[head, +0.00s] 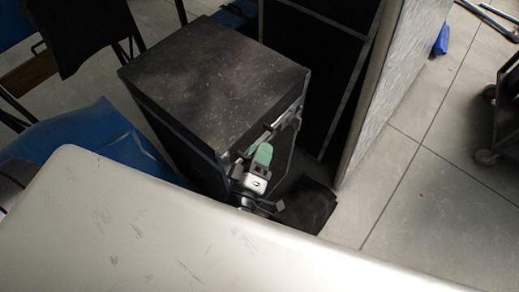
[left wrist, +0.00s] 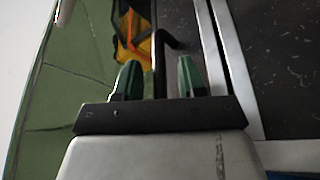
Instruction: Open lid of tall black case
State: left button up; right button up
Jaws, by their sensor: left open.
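The tall black case (head: 215,70) stands upright left of centre in the head view, with a scuffed dark top and metal edging. Its lid looks closed. My left gripper (head: 262,158) is at the case's near right side, by the metal-edged upper rim. In the left wrist view my left gripper (left wrist: 158,80) is open, its two green-tipped fingers apart. A thin dark bar (left wrist: 159,60) shows between the fingers; I cannot tell whether they touch it. The case's speckled dark surface and pale metal edging (left wrist: 235,85) lie right of the fingers. My right gripper is not in view.
A dark shelved unit (head: 315,65) and a pale panel (head: 392,85) stand close right of the case. Blue sheeting (head: 95,140) lies at its left. A wheeled cart (head: 497,125) is at far right. Tiled floor (head: 425,185) is open between the panel and cart.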

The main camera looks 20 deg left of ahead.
pick_arm(q)
grip_shut()
dwell(0.4)
jog(key=shift+r, duration=0.1)
